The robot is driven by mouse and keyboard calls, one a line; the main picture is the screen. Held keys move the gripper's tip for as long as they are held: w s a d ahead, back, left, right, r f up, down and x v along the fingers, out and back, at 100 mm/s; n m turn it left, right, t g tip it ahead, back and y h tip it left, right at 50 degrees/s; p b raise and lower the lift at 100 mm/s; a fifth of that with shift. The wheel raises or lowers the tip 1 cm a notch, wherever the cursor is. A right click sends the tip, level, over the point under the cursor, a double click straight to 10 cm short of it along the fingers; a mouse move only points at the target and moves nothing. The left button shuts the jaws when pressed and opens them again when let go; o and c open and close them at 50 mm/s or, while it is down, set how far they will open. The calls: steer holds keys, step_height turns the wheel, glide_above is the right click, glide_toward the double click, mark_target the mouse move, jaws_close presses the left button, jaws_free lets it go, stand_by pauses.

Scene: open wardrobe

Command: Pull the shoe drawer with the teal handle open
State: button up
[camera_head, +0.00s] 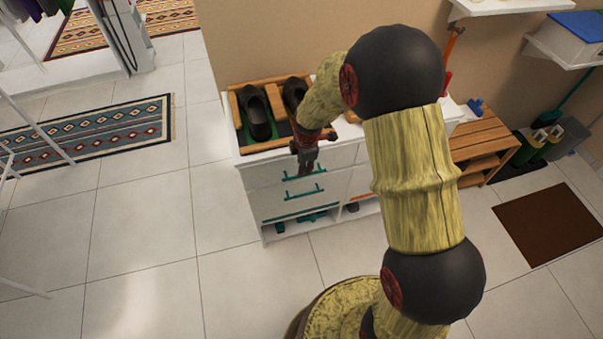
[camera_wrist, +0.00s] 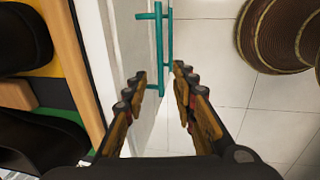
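The white shoe cabinet (camera_head: 262,190) stands against the wall with its drawer fronts facing the front of the head view. Two teal bar handles sit one above the other on its left column: an upper one (camera_head: 318,171) and a lower one (camera_head: 304,192). My gripper (camera_head: 306,168) is at the upper handle and hides part of it. In the wrist view my gripper (camera_wrist: 160,76) is open, with one finger on each side of the near end of a teal handle (camera_wrist: 158,45). I cannot tell whether a finger touches it. The drawer fronts look closed.
Dark shoes (camera_head: 256,112) in a wooden tray stand on the cabinet top, close beside my gripper. Open shelves below hold shoes. A wooden rack (camera_head: 483,140) stands to the right.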

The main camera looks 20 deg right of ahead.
steer(key=f+b, duration=0.1)
steer(key=f, duration=0.2)
steer(key=w+f, duration=0.1)
steer(key=f, duration=0.3)
steer(key=shift+w+b, duration=0.2)
steer(key=shift+b, duration=0.15)
steer(key=shift+r, duration=0.1)
steer(key=shift+c, duration=0.7)
jaws_close()
